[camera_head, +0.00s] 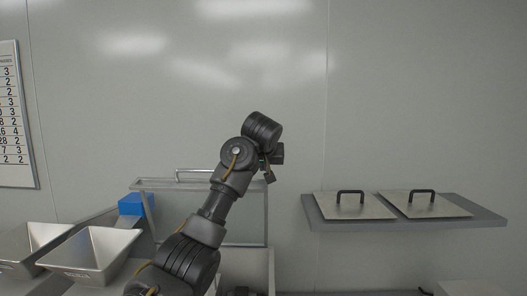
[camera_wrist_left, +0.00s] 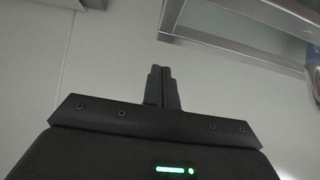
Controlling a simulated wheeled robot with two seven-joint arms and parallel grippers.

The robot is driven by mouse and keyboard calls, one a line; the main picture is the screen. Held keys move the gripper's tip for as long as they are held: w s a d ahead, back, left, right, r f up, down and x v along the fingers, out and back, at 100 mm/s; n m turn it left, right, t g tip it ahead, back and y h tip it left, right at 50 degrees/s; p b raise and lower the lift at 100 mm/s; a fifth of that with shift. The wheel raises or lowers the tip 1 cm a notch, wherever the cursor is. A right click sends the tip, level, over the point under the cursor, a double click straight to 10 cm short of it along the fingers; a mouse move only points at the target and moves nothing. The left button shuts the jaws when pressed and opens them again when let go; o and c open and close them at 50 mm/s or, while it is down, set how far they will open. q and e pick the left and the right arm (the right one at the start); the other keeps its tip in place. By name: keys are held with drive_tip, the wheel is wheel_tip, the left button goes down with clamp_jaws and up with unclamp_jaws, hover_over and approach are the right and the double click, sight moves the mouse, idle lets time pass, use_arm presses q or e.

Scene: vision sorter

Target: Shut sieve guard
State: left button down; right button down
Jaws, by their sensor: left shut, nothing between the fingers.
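The sieve guard (camera_head: 252,218) is a clear panel in a pale metal frame with a bar handle (camera_head: 193,171) along its top edge. It stands behind my left arm, which hides part of its middle. Whether it is open or shut I cannot tell. My left gripper (camera_head: 270,176) is just right of the guard's upper right corner, apart from the handle. In the left wrist view the fingers (camera_wrist_left: 162,76) are together and empty, with a metal-framed part (camera_wrist_left: 245,45), likely the guard, at upper right. My right gripper is not in view.
Two steel trays (camera_head: 92,252) stand at lower left, with a blue block (camera_head: 131,204) behind them. A grey wall shelf (camera_head: 465,222) at right holds two flat lids with black handles (camera_head: 350,206). A number chart (camera_head: 14,120) hangs at far left. The space between guard and shelf is clear.

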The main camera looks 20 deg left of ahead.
sight(264, 180)
use_arm(q)
drive_tip(key=shift+s+d+f+p, duration=0.35)
drive_tip(key=shift+s+f, duration=0.2)
drive_tip(key=shift+s, duration=0.2)
drive_tip(key=shift+s+d+f, duration=0.15)
drive_tip(key=shift+s, duration=0.65)
drive_tip(key=shift+f, duration=0.1)
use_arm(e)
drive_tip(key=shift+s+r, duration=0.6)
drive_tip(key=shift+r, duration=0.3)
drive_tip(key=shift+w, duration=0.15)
